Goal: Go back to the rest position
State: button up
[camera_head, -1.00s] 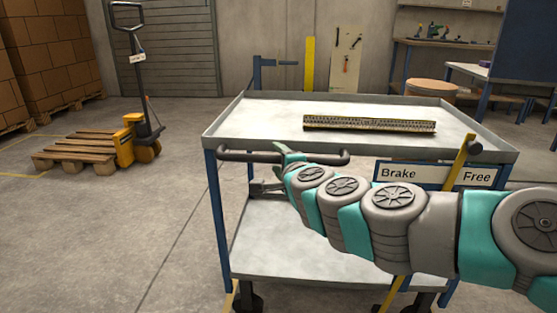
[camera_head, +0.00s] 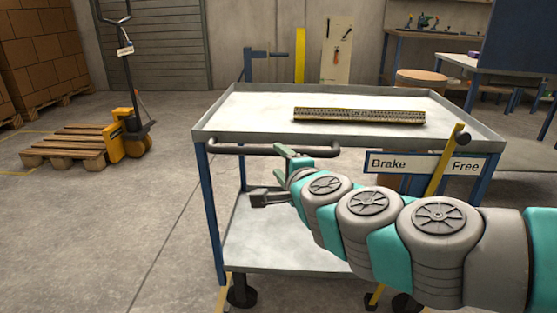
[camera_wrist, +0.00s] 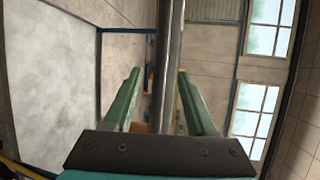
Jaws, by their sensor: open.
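My gripper (camera_head: 268,176) is open and empty at the near side of the cart, just below its dark handle bar (camera_head: 240,150). In the wrist view my gripper's two green fingers (camera_wrist: 159,88) stand apart. The handle bar (camera_wrist: 165,60) shows between them in that picture, and no finger is closed on it. How deep the bar lies between the fingers I cannot tell. My arm reaches in from the right edge and covers part of the cart's front.
The cart's top tray (camera_head: 240,112) carries a long, patterned strip-like bar (camera_head: 358,115). A "Brake / Free" sign (camera_head: 430,164) and a yellow lever (camera_head: 447,170) are at its right front. A pallet truck (camera_head: 128,140) stands left. The floor between is clear.

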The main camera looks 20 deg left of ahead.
dwell(0.3)
jog(key=s+d+f+n+g+h+p, duration=0.1)
jog(key=s+d+f+n+g+h, duration=0.15)
jog(key=s+d+f+n, duration=0.35)
jog(key=s+d+f+n+g+h+p, duration=0.1)
jog(key=s+d+f+n+g, duration=0.2)
jog(key=d, duration=0.5)
jog(key=s+d+f+n+g+h, duration=0.2)
jog(key=s+d+f+g, duration=0.15)
jog(key=s+d, duration=0.3)
jog(key=s+d+f+g+h, duration=0.2)
jog(key=s+d, duration=0.4)
jog(key=d, duration=0.3)
jog(key=s+d+f+g+h+p, duration=0.1)
jog(key=s+d+f+g+h, duration=0.1)
jog(key=s+d, duration=0.5)
jog(key=shift+d+f+m+h, duration=0.25)
jog(key=shift+d+m+h, duration=0.15)
jog(key=shift+d+h, duration=0.45)
jog(key=shift+w+d, duration=0.1)
jog(key=shift+c, duration=0.2)
